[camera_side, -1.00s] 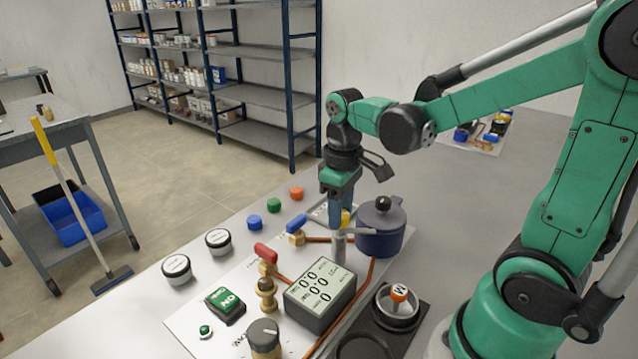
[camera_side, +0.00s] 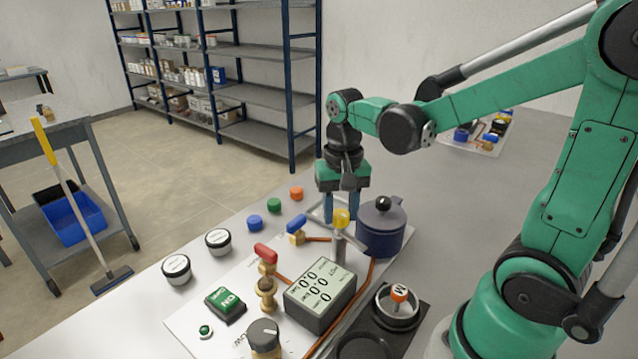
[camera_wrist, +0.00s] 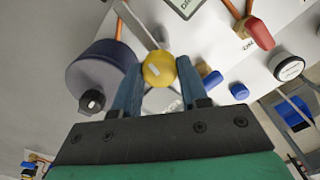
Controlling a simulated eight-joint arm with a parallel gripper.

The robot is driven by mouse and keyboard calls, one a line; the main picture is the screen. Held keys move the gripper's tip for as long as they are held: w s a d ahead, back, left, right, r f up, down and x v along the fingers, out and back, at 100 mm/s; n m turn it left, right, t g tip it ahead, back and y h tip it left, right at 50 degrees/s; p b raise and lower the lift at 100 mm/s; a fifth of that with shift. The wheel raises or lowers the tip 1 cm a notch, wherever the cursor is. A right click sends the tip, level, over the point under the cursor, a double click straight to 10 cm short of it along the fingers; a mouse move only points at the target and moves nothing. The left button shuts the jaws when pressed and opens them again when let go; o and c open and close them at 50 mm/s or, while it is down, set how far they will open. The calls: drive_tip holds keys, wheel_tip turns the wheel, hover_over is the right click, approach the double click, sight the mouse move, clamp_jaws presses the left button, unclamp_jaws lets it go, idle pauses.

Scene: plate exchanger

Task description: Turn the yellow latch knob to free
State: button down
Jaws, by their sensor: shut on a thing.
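The yellow latch knob (camera_side: 341,218) sits on top of a grey metal post with a side bar (camera_side: 352,242) on the white panel. My gripper (camera_side: 341,214) points straight down over it, with its blue fingers on either side of the knob. In the wrist view, the round yellow knob (camera_wrist: 158,69) lies between the two blue fingertips (camera_wrist: 157,72), and my gripper is shut on it. The post below the knob is partly hidden in the wrist view.
A dark blue pot (camera_side: 380,236) stands close to the right of the post. A blue-handled valve (camera_side: 297,226), a red-handled valve (camera_side: 266,256) and a display box (camera_side: 320,294) stand close by. Blue, green and orange caps lie at the left.

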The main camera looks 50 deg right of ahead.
sight(341, 213)
drive_tip(key=shift+m, duration=0.6)
drive_tip(key=shift+c, duration=2.3)
unclamp_jaws()
drive_tip(key=shift+r, duration=2.8)
drive_tip(key=a+f+n+t, duration=0.1)
drive_tip(key=a+n+t, duration=0.5)
drive_tip(key=n, duration=0.3)
drive_tip(key=shift+s+f+t, duration=0.25)
drive_tip(key=shift+f+t, duration=0.1)
drive_tip(key=shift+t, duration=0.25)
